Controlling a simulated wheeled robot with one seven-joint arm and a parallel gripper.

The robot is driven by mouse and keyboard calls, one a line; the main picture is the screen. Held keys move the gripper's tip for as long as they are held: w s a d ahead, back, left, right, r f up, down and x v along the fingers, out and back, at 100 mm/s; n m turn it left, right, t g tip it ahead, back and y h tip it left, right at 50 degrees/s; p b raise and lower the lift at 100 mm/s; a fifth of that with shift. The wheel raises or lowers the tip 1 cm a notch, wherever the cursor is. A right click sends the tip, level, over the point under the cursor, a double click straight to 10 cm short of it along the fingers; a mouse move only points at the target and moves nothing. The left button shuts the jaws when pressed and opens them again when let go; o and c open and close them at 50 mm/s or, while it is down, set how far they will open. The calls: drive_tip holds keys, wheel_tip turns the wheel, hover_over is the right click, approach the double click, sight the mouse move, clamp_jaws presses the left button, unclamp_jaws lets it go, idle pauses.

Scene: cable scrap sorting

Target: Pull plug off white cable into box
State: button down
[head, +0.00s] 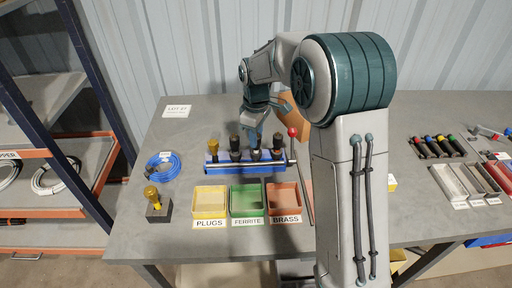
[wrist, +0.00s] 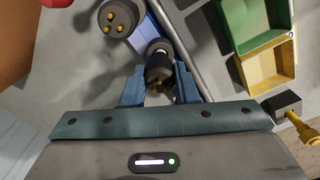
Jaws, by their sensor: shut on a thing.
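A blue rack (head: 240,169) on the table holds several upright black plugs (head: 235,146) in a row. In the wrist view my gripper (wrist: 158,88) is shut on a dark plug (wrist: 158,62), a finger on each side. I cannot make out a white cable at the held plug.
Green FERRITE (head: 246,213) and red BRASS (head: 284,214) boxes stand beside the yellow one. A red-knobbed lever (head: 292,131) rises at the rack's right end. A blue cable coil (head: 163,166), a yellow-handled block (head: 157,212) and a cardboard box (head: 296,106) are near. White coils (head: 55,177) lie shelved.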

drive_tip(key=shift+r, duration=0.1)
drive_tip(key=shift+r+p, duration=1.9)
drive_tip(key=shift+r, duration=0.55)
drive_tip(key=shift+a+f, duration=0.1)
